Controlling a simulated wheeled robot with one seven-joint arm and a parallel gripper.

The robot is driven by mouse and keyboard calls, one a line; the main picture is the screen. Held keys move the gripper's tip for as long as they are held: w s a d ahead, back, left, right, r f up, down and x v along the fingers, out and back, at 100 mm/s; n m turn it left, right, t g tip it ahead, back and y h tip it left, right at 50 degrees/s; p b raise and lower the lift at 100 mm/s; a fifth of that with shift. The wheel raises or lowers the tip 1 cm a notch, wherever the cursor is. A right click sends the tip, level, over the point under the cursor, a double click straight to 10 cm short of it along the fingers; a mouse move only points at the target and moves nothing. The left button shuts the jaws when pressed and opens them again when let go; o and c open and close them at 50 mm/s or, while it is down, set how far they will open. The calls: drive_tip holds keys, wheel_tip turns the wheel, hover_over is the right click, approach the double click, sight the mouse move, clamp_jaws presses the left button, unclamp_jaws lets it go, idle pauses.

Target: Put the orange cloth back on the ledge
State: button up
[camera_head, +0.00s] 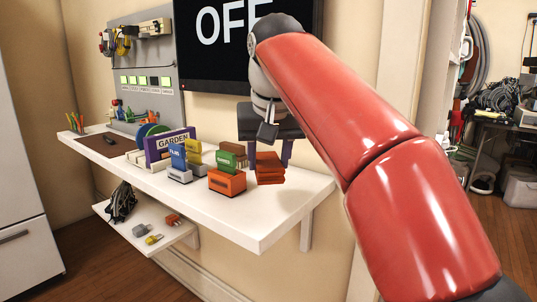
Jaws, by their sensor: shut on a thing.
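The orange cloth (269,170) is a small folded stack at the right part of the white ledge (268,222). My gripper (266,154) comes down from above with a dark finger on each side of the cloth's upper part, and it is shut on the cloth. The cloth hangs below the fingers, low over the ledge or touching it; I cannot tell which. My red arm comes in from the right and hides part of the wall behind.
An orange block (227,183) stands just left of the cloth. A lower shelf (150,232) holds small plugs and black cable.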

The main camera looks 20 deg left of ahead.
sight(271, 167)
drive_tip(key=shift+f+b, duration=2.4)
drive_tip(key=shift+f, duration=1.1)
drive_tip(key=shift+f, duration=0.35)
drive_tip(key=o, duration=0.9)
drive_tip(key=o, duration=0.6)
drive_tip(key=shift+c, duration=0.2)
drive_tip(key=shift+p+v, duration=2.95)
drive_tip(key=shift+v, duration=1.1)
